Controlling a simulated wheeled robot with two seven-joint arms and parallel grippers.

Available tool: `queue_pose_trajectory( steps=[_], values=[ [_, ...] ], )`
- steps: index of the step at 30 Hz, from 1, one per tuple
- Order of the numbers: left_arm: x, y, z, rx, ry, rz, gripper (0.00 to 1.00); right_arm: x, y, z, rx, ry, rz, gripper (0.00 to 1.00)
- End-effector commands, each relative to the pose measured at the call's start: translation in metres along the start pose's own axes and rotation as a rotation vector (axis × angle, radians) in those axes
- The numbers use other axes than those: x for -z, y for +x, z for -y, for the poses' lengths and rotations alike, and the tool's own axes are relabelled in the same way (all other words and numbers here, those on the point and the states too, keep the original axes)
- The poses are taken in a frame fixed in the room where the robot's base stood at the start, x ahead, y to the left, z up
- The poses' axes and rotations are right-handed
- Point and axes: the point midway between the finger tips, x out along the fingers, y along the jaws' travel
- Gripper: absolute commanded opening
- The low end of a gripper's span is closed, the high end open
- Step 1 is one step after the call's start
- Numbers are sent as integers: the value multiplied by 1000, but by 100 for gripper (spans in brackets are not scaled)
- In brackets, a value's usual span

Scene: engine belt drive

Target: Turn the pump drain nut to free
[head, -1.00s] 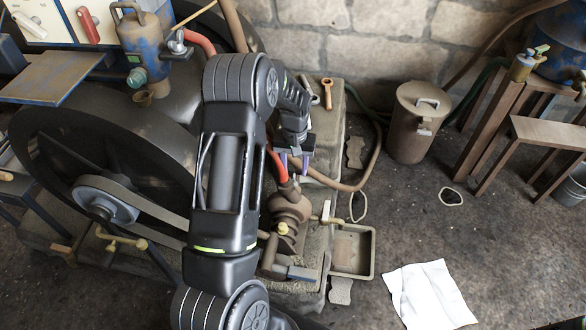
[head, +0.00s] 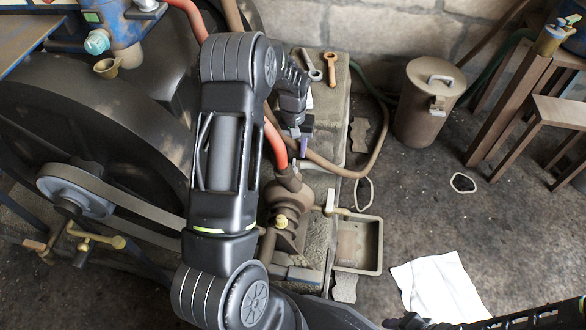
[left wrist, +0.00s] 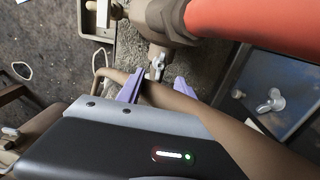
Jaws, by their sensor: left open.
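The brown pump (head: 285,215) stands on the stone base, with a red hose running into its top. It also shows at the top of the left wrist view (left wrist: 165,18). A small silver wing-shaped nut (left wrist: 158,66) sits on the pump's underside in that view, which I take for the drain nut. I cannot make it out in the head view. My left gripper (head: 301,138) is behind the pump. Its two purple fingers (left wrist: 157,84) are open and empty, one on each side of the nut's line, and seem just short of it.
A brown hose (head: 350,172) loops close by the gripper. A drain tray (head: 371,265) is right of the pump.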

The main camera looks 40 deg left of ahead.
Motion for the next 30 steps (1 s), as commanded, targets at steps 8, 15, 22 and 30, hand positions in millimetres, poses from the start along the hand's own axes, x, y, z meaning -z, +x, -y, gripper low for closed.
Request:
queue_pose_trajectory(
  steps=[8,15,22,30],
  values=[
    [0,0,0,0,0,0,43,0,0,0,0,0,-1,36],
    [0,10,0,0,0,1,43,1,4,-2,0,0,-2,36],
    [-1,44,0,1,0,2,43,3,12,-7,-3,4,-8,36],
    [0,76,0,0,0,0,43,6,19,-12,-7,8,-15,36]
  ],
)
